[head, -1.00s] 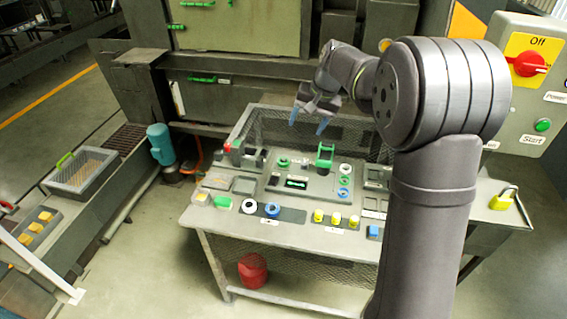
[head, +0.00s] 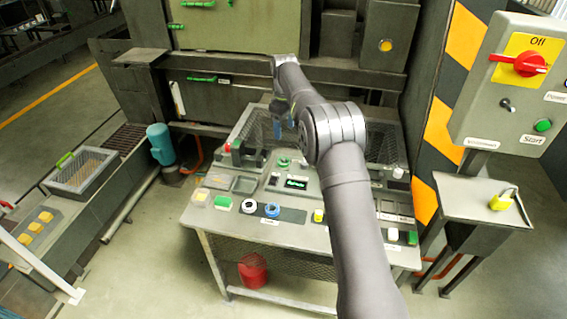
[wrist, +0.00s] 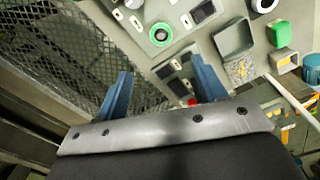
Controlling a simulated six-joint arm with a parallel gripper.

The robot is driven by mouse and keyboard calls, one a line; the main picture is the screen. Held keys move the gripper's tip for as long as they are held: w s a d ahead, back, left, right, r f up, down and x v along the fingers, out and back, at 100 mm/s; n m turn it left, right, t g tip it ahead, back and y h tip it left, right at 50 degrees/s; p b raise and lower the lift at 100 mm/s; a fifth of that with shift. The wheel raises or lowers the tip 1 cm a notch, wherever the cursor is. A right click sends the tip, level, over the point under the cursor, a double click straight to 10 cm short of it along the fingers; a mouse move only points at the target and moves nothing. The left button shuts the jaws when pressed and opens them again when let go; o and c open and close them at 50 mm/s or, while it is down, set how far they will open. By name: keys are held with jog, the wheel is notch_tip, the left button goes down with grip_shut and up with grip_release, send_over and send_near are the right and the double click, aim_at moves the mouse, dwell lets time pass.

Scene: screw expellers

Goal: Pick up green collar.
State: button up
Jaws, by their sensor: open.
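A small green ring, which looks like the collar, sits on the grey workbench panel in the head view (head: 284,160). It also shows in the wrist view (wrist: 153,37) at the upper middle, beyond my fingertips and slightly left of centre. My gripper (head: 284,125) has two blue fingers that stand apart with nothing between them in the wrist view (wrist: 161,66). It hangs above the back of the bench, apart from the ring. My arm hides the right-centre part of the panel.
The bench (head: 215,226) has a mesh guard (head: 262,124) along its back. A small device with a red knob (head: 227,148) stands left. A yellow cylinder (head: 318,216) stands beside my arm.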

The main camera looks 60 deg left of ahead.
send_over(285, 160)
jog(key=f, duration=0.9)
jog(key=shift+a, duration=0.2)
jog(key=shift+d+f, duration=0.2)
jog(key=shift+f, duration=2.55)
jog(key=shift+c, duration=0.3)
jog(key=c, duration=1.2)
jog(key=shift+o, duration=0.2)
jog(key=shift+r, duration=0.1)
